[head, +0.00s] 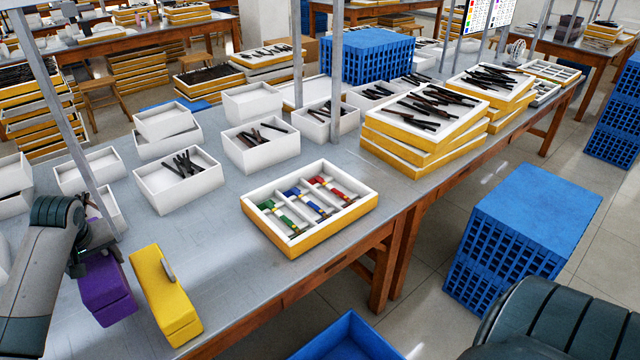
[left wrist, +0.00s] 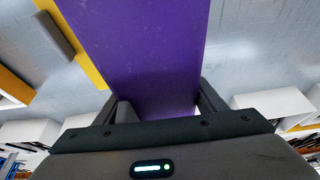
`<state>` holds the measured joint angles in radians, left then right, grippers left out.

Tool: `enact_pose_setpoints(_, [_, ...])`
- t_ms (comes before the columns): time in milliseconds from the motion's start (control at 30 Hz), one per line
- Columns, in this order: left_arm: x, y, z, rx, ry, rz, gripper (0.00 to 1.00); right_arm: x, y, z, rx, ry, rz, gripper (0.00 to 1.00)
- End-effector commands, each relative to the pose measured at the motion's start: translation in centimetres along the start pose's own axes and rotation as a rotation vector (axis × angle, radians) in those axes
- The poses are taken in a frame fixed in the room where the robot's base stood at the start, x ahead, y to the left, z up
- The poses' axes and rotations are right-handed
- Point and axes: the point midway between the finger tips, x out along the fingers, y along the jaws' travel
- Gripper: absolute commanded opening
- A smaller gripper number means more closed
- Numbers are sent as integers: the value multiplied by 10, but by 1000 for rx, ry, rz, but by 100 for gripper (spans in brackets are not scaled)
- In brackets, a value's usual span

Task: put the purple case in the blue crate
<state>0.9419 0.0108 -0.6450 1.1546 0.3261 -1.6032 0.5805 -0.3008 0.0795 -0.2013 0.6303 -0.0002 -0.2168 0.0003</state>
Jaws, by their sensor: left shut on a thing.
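The purple case (head: 107,289) is at the left front of the grey table in the head view, beside a yellow case (head: 165,295). My left gripper (head: 95,250) is shut on the far end of the purple case. In the left wrist view the purple case (left wrist: 140,50) fills the space between the fingers of my left gripper (left wrist: 160,105). I cannot tell whether the case touches the table. An open blue crate (head: 348,338) shows at the bottom edge, below the table's front edge, partly cut off. My right arm shows at the lower right, but its gripper is out of view.
A yellow-and-white tray (head: 310,210) with coloured eyeglass parts stands mid-table. Several white bins (head: 178,180) stand behind, and thin metal posts rise from the table. A stack of blue crates (head: 520,235) stands on the floor at right. Some table between yellow case and tray is clear.

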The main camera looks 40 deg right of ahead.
Motion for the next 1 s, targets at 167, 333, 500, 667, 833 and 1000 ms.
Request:
enact_pose_setpoints(167, [0, 0, 0, 0, 1, 0, 34, 0, 0, 0, 0, 0, 0, 31])
enact_pose_setpoints(333, [-1, 0, -1, 0, 1, 0, 34, 0, 0, 0, 0, 0, 0, 31])
enact_pose_setpoints(500, [-7, -5, -4, -5, 4, -2, 34, 0, 0, 0, 0, 1, 0, 31])
enact_pose_setpoints(667, [-27, -19, -10, -19, 7, -10, 34, 0, 0, 0, 1, 1, 0, 31])
enact_pose_setpoints(833, [-62, -41, -10, -33, 8, -17, 34, 0, 0, 0, 1, 1, 0, 31])
enact_pose_setpoints(1000, [-97, -62, 6, -35, 7, -19, 34, 0, 0, 0, 1, 1, 0, 31])
